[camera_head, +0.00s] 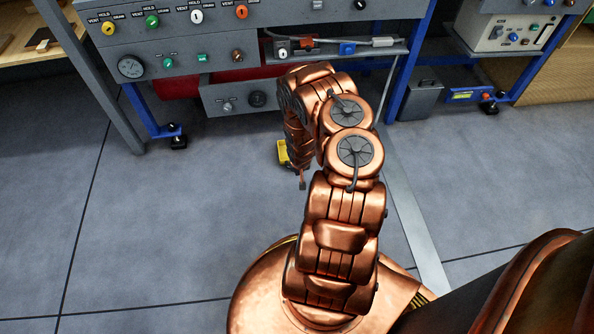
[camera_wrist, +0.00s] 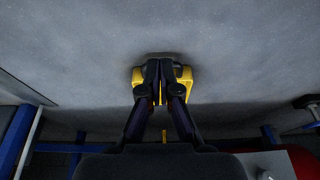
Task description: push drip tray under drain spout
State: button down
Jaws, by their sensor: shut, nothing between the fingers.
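A small yellow tray-like piece with a dark inside, which I take for the drip tray (camera_wrist: 187,77), is on the grey floor. In the wrist view my gripper (camera_wrist: 160,64) is in front of it, fingers shut together with nothing between them, covering its middle. I cannot tell whether the fingertips touch it. In the head view a part of the yellow tray (camera_head: 283,152) shows just left of my arm, in front of the bench; my arm hides the rest. I cannot make out the drain spout in either view.
The grey bench panel (camera_head: 185,45) with coloured valves stands behind, above a red tank (camera_head: 178,86). A blue bench leg with a dark foot (camera_head: 178,142) stands left, and a grey bin (camera_head: 417,100) stands right. The floor (camera_head: 180,220) left of my arm is clear.

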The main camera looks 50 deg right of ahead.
aim_at(297, 181)
jog(key=b+x, duration=0.9)
jog(key=x, duration=0.1)
jog(key=shift+s, duration=0.15)
jog(key=shift+w+d+r+b, duration=0.1)
jog(key=shift+w+d+b, duration=0.25)
jog(key=shift+w+d, duration=0.35)
jog(key=shift+w+d+b, duration=0.3)
jog(key=shift+w+d, duration=0.2)
jog(key=shift+w, duration=0.35)
jog(key=shift+w+d, duration=0.1)
jog(key=shift+d, duration=0.05)
